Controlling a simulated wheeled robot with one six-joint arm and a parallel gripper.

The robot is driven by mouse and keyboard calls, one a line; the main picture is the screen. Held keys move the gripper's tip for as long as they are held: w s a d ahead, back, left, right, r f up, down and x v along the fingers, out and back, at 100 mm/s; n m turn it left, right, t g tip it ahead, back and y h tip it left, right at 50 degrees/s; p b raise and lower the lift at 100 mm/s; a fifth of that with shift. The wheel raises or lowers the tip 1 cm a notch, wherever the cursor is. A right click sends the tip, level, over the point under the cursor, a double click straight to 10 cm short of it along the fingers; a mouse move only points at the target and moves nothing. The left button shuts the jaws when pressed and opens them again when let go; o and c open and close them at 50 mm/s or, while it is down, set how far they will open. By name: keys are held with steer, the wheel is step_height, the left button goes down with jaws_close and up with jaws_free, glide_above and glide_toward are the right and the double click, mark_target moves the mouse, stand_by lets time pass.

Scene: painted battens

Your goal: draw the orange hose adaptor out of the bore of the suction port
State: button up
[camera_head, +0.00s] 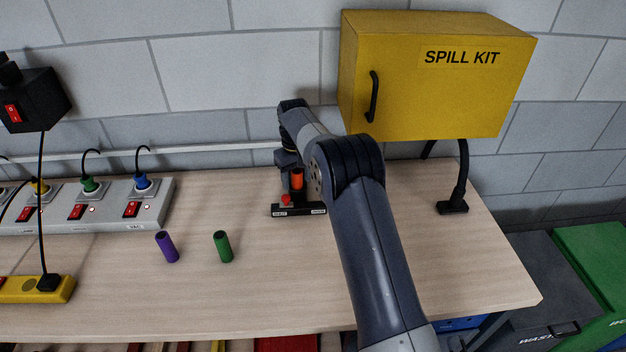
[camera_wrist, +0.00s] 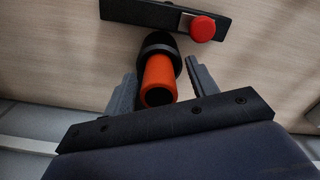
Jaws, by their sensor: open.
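The orange hose adaptor (camera_head: 297,179) stands upright at the black suction port on the bench, below my gripper. In the wrist view the orange adaptor (camera_wrist: 159,78) sticks out of the dark round collar of the suction port (camera_wrist: 158,42). My gripper (camera_wrist: 160,72) is open, with one finger on each side of the adaptor and a visible gap on both sides. In the head view my gripper (camera_head: 290,165) is partly hidden by my arm. The port's base plate (camera_head: 288,210) carries a red button (camera_head: 286,199), also seen in the wrist view (camera_wrist: 203,28).
A power strip (camera_head: 120,208) with red switches lies further left. A yellow spill kit cabinet (camera_head: 430,95) hangs behind on the right. The front middle of the bench is clear.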

steer(key=shift+s+d, duration=0.1)
steer(key=shift+c, duration=0.4)
steer(key=c, duration=1)
steer(key=shift+r+p, duration=2.3)
steer(key=shift+r, duration=0.6)
steer(key=shift+r, duration=1.5)
